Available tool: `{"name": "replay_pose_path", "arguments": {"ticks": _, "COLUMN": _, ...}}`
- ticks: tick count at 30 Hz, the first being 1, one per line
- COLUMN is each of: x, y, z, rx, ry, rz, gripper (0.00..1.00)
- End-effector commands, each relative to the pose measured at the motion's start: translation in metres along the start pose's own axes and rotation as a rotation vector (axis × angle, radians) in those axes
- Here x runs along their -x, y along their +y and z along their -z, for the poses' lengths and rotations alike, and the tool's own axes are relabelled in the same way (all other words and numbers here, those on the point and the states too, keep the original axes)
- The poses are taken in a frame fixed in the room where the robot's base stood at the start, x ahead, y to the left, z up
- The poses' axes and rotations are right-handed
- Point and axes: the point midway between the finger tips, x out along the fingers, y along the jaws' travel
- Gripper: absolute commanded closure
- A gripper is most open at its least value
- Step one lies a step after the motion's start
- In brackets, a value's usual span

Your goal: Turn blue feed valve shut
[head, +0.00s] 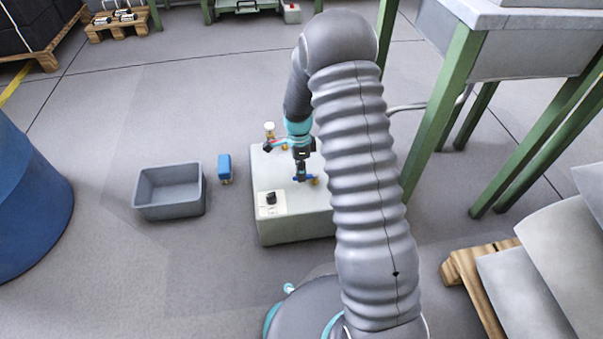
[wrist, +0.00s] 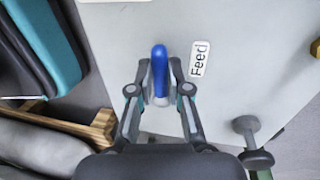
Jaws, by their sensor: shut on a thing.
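The blue feed valve handle (wrist: 159,72) stands between the two fingers of my gripper (wrist: 160,92) in the wrist view, beside a white label reading "Feed" (wrist: 199,59). My gripper is shut on the handle, with a finger on each side. In the head view my gripper (head: 301,177) reaches down to the top of the grey-green box (head: 285,228). A bit of the blue handle (head: 297,179) shows there beside the fingers. The valve body under the handle is mostly hidden.
A black knob (head: 271,198) on a white plate and a small gauge-like fitting (head: 269,128) are on the box top. A grey bin (head: 169,190) and a blue object (head: 225,167) stand left. Green table legs (head: 443,110) and a pallet (head: 474,285) are right.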

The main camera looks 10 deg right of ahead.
Motion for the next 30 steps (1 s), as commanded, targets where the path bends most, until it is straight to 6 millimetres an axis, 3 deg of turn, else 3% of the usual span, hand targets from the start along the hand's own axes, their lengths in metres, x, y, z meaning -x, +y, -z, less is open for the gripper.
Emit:
{"name": "replay_pose_path", "arguments": {"ticks": 18, "x": 0.0001, "y": -0.0018, "z": 0.0002, "rx": -0.042, "ry": -0.009, "rz": 0.0, "gripper": 1.0}}
{"name": "replay_pose_path", "arguments": {"ticks": 19, "x": 0.0002, "y": -0.0018, "z": 0.0002, "rx": -0.041, "ry": -0.009, "rz": 0.0, "gripper": 0.78}}
{"name": "replay_pose_path", "arguments": {"ticks": 21, "x": 0.0002, "y": -0.0018, "z": 0.0003, "rx": -0.041, "ry": -0.008, "rz": 0.0, "gripper": 0.61}}
{"name": "replay_pose_path", "arguments": {"ticks": 30, "x": 0.0006, "y": -0.0018, "z": 0.0004, "rx": -0.039, "ry": -0.008, "rz": 0.0, "gripper": 0.58}}
